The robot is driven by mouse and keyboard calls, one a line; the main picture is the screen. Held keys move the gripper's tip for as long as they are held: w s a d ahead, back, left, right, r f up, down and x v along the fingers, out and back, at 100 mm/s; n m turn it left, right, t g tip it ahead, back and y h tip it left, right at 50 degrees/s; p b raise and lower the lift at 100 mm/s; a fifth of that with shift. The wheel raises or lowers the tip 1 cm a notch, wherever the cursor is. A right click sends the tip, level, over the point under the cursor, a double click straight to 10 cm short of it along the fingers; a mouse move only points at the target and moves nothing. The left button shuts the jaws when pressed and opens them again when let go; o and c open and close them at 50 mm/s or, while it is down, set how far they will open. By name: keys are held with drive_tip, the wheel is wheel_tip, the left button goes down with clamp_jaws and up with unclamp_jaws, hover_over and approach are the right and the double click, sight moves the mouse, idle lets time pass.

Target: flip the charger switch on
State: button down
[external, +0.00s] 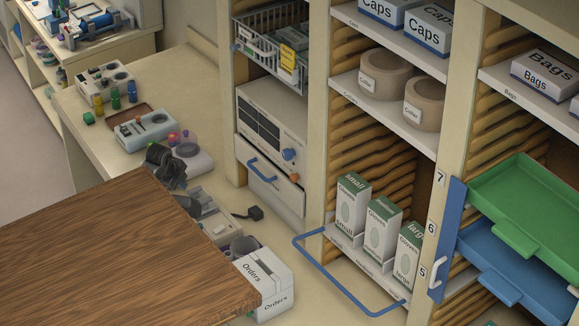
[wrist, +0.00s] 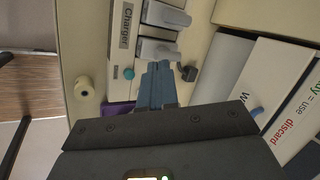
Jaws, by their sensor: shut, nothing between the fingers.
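In the wrist view the charger (wrist: 121,50) is a pale unit with the label "Charger" on its side. Two grey blocky parts (wrist: 158,49) sit on it, and a teal round button (wrist: 128,73) is near its lower end. I cannot tell for sure which part is the switch or how it is set. My gripper (wrist: 158,68) is shut and empty, with its blue-grey fingertips close to the lower grey part; I cannot tell whether they touch. In the external view a pale unit (external: 215,228), probably the charger, is partly hidden behind the wooden panel.
A black plug (wrist: 189,73) lies right of the fingertips. A white box with printed text (wrist: 285,85) stands further right, and a cream round piece (wrist: 84,90) is at left. In the external view the wooden panel (external: 110,250) blocks the near counter, beside an Orders box (external: 272,292).

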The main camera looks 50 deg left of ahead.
sight(222, 226)
drive_tip(key=w+d+r+m+g+h, duration=0.1)
drive_tip(key=w+d+m, duration=0.3)
drive_tip(key=d, duration=0.7)
drive_tip(key=shift+w+d+r+m+g+h+p, duration=0.2)
drive_tip(key=shift+w+d+m+g+h+p, duration=0.15)
drive_tip(key=shift+m+g+h, duration=0.35)
drive_tip(key=shift+a+f, duration=0.1)
drive_tip(key=p+x, duration=0.1)
drive_tip(key=x, duration=1.2)
drive_tip(key=shift+f, duration=0.35)
